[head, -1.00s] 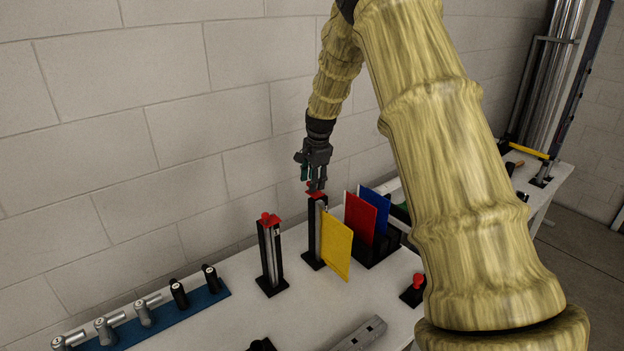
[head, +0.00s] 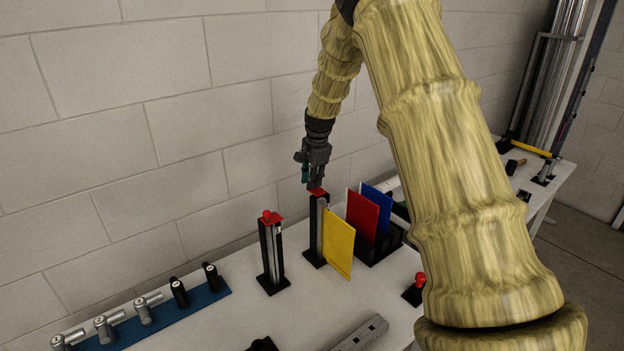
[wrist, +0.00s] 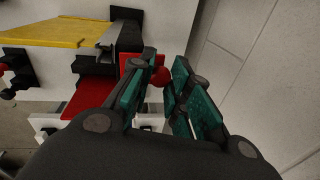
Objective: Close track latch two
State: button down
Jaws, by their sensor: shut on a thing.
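Two black posts with silver tracks stand on the bench, each with a red latch on top. My gripper (head: 314,181) is at the top of the right post (head: 314,232), by its red latch (head: 318,191). In the wrist view, the red round knob (wrist: 160,76) of that latch sits between the teal-padded fingertips (wrist: 160,80), and the jaws are shut on it. The finger partly hides the latch's flat part. The left post (head: 270,255) carries its red latch (head: 270,217), apart from my gripper. I cannot read numbers on the posts.
A yellow panel (head: 338,243) is at the right post. Red (head: 361,215) and blue (head: 376,206) panels stand in a black holder just right. A blue strip (head: 205,299) with several handles lies front left. A red knob (head: 420,279) stands front right. The wall is close behind.

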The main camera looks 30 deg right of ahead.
aim_at(317, 196)
jog(key=shift+r+n, duration=0.25)
jog(key=shift+n, duration=0.15)
jog(key=n, duration=0.2)
jog(key=s+a+n, duration=0.1)
jog(key=n, duration=0.1)
jog(key=shift+s+n+y, duration=0.15)
jog(key=shift+n+y, duration=0.15)
jog(key=shift+y, duration=0.1)
jog(key=n, duration=0.1)
jog(key=s+n, duration=0.1)
jog(key=n, duration=0.1)
jog(key=shift+s+n+g+y+b, duration=0.2)
jog(key=shift+n+g+y+b, duration=0.1)
jog(key=n, duration=0.2)
jog(key=s+n, duration=0.1)
jog(key=shift+s+d+n+y, duration=0.1)
jog(key=shift+s+n+y, duration=0.05)
jog(key=shift+n+y, duration=0.2)
jog(key=shift+s+d+r+n+g, duration=0.15)
jog(key=shift+s+n+g, duration=0.1)
jog(key=shift+n, duration=0.5)
jog(key=shift+s+d+f+n+g, duration=0.1)
jog(key=shift+s+n+g, duration=0.1)
jog(key=shift+n, duration=0.55)
jog(key=shift+s+d+r+n+g, duration=0.15)
jog(key=shift+s+n, duration=0.1)
jog(key=shift+n, duration=0.5)
jog(key=shift+f, duration=0.1)
